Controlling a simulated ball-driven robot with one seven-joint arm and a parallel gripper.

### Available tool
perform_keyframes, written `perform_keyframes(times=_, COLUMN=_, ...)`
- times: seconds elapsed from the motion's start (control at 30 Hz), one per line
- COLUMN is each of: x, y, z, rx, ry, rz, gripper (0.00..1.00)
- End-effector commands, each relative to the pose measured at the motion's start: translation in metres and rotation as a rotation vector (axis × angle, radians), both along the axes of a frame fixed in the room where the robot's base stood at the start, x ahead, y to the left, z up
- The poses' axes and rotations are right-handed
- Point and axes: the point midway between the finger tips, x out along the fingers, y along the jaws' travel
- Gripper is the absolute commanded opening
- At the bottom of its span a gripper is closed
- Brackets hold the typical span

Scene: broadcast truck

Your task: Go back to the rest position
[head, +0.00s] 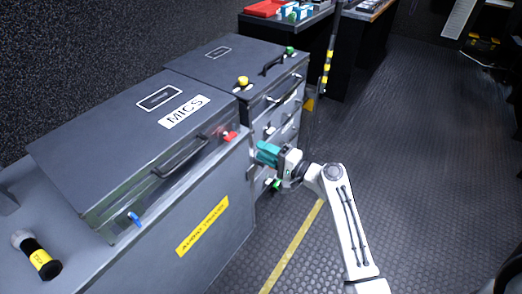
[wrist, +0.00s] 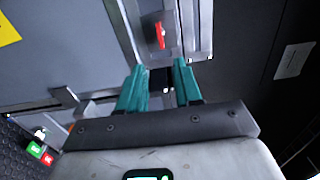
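My gripper (head: 266,152) has teal fingers and hangs in front of the grey drawer cabinet, just right of the MICS case. In the wrist view, my gripper (wrist: 158,68) shows its two fingers apart with a gap between them. I see no held object in the gap, only dark surfaces behind it. The arm reaches up from the lower right over the floor. The grey case marked MICS (head: 105,130) is shut on the counter, with a red latch (head: 229,136) near the gripper and a blue latch (head: 135,219). The red latch also shows in the wrist view (wrist: 160,35).
A black-and-yellow cylinder (head: 36,254) lies on the counter. A striped pole (head: 327,70) stands behind. The dark floor (head: 420,150) at right is clear.

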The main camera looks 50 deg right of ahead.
Motion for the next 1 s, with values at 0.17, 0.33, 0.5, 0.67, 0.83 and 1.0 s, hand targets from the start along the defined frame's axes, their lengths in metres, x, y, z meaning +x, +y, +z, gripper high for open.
perform_keyframes(times=0.17, x=0.000, y=0.000, z=0.000, rx=0.000, ry=0.000, rz=0.000, gripper=0.34)
perform_keyframes(times=0.33, x=0.000, y=0.000, z=0.000, rx=0.000, ry=0.000, rz=0.000, gripper=0.34)
perform_keyframes(times=0.5, x=0.001, y=0.001, z=0.000, rx=-0.003, ry=0.003, rz=0.003, gripper=0.34)
perform_keyframes(times=0.67, x=-0.003, y=0.042, z=-0.015, rx=-0.127, ry=0.113, rz=0.120, gripper=0.34)
perform_keyframes(times=0.83, x=-0.038, y=0.126, z=-0.055, rx=-0.447, ry=0.385, rz=0.417, gripper=0.34)
perform_keyframes(times=1.0, x=-0.107, y=0.178, z=-0.082, rx=-0.787, ry=0.668, rz=0.725, gripper=0.34)
